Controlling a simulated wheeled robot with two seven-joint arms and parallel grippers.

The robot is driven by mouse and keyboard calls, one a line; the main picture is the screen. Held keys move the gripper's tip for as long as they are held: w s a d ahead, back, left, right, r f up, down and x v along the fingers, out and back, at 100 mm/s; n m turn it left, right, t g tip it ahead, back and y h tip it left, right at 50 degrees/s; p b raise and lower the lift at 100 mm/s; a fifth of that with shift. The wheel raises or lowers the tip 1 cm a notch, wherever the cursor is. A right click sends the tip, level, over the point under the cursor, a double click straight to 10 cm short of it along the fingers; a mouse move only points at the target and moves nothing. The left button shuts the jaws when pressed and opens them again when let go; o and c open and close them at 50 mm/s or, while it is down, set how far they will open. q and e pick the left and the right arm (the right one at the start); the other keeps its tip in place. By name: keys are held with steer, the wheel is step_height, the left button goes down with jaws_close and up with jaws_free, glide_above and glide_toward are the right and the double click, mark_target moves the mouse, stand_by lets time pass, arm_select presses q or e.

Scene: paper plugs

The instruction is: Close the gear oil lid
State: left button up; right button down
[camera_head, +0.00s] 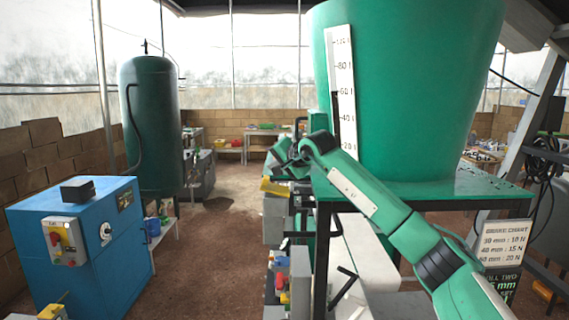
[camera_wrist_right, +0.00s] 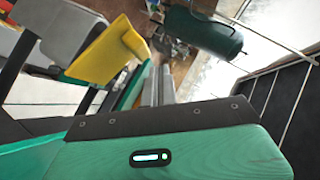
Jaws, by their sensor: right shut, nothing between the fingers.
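A yellow flap (camera_head: 273,187), which looks like the gear oil lid, sits on top of a grey box (camera_head: 275,226) left of the big green tub. In the right wrist view the yellow flap (camera_wrist_right: 107,54) is large and tilted, left of my fingers. No lettering on it is legible. My right arm reaches in from the lower right, and my right gripper (camera_head: 283,170) is near the flap. In the wrist view the grey fingers of my right gripper (camera_wrist_right: 158,84) are together, with nothing held. Contact with the flap cannot be told. My left gripper is not in view.
The large green tub (camera_head: 420,90) with a scale stands on a green-topped black frame (camera_head: 470,192), close to my right arm. A blue cabinet (camera_head: 80,240) and a dark green tank (camera_head: 152,120) stand at the left. The brown floor (camera_head: 215,255) between is open.

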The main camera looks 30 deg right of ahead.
mark_target(264, 178)
steer(key=shift+w+a+f, duration=0.3)
steer(key=shift+a+f, duration=0.05)
steer(key=shift+a, duration=0.15)
steer(key=shift+w+a+f, duration=0.25)
steer(key=shift+a+f, duration=0.1)
steer(key=shift+a, duration=0.1)
steer(key=shift+w+a+f+n+g+h, duration=0.35)
steer(key=shift+a+f+n+g+h, duration=0.05)
steer(key=shift+a+f+g, duration=0.15)
steer(key=shift+w+a+f+b, duration=0.15)
steer(key=shift+a+f+b, duration=0.15)
steer(key=shift+f, duration=0.2)
